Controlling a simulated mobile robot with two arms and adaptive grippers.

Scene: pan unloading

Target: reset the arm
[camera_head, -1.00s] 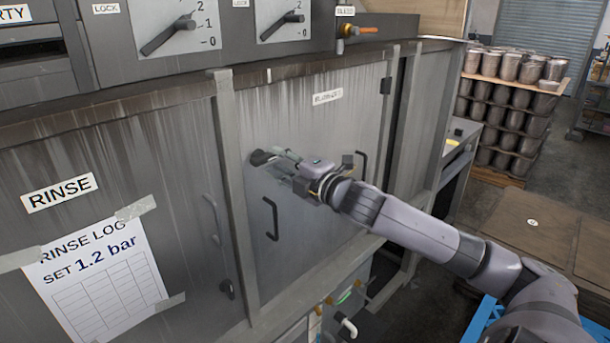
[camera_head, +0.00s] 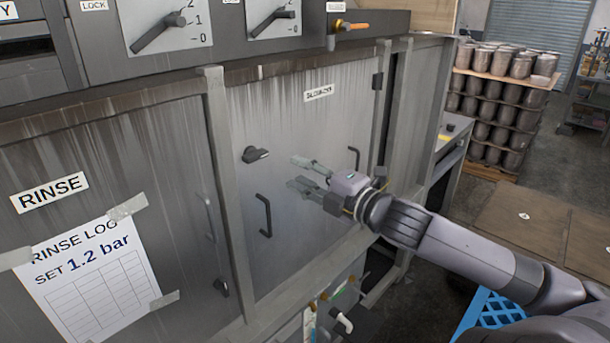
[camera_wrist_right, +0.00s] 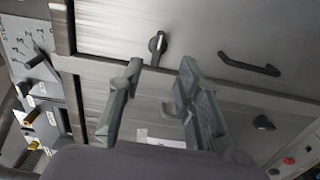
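My right gripper (camera_head: 299,174) is in front of the grey metal door of the washing machine, its fingers pointing left. The two fingers are apart with nothing between them, and they also show apart in the right wrist view (camera_wrist_right: 155,98). A black knob (camera_head: 255,154) on the door lies left of the fingertips, clear of them; it shows in the right wrist view (camera_wrist_right: 157,44) too. A black bar handle (camera_head: 264,215) is on the door below the knob, apart from the gripper. The door looks closed. My left gripper is not in view.
A rinse log sheet (camera_head: 95,275) is taped to the left panel. Dial switches (camera_head: 173,20) are above. Pipes and a valve (camera_head: 342,320) sit below the door. Stacked metal pots (camera_head: 500,110) stand at the back right, and a blue crate (camera_head: 487,312) is at lower right.

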